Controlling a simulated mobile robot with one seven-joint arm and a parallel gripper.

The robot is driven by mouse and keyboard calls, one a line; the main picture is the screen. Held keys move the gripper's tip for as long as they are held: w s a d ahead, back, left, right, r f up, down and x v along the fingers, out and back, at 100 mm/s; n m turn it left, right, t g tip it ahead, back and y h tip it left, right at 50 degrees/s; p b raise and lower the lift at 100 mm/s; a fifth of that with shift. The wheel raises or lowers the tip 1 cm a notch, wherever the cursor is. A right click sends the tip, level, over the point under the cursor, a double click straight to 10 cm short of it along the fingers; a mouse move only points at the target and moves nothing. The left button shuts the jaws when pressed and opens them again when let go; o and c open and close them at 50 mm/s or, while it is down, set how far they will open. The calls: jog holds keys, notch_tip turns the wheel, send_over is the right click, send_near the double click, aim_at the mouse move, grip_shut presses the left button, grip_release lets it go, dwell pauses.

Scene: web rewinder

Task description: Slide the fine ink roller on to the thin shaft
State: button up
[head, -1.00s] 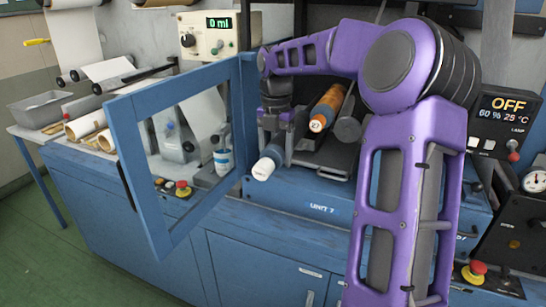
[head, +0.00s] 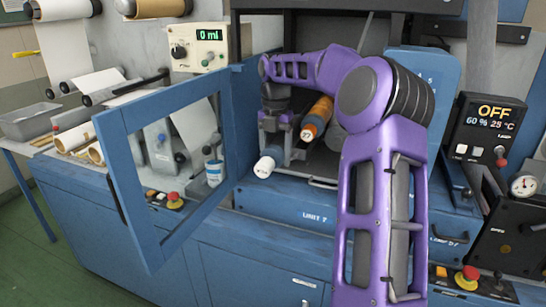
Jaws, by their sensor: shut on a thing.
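My gripper (head: 275,125) is at the open front of the blue printing unit, pointing down. It is shut on a blue roller with a white end (head: 265,167), which I take to be the fine ink roller. The roller lies roughly level, its white end towards the camera and its far part hidden by the gripper.
A blue framed door (head: 128,190) stands swung open to the left of the opening. A grey cylinder (head: 335,136) lies beside the orange roller. A blue-and-white bottle (head: 214,172) shows through the door frame. A control box reading OFF (head: 490,125) stands at the right.

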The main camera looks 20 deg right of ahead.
aim_at(283, 135)
jog(key=shift+w+d, duration=2.3)
jog(key=o, duration=1.6)
jog(key=shift+c, duration=0.2)
jog(key=shift+r, duration=3.8)
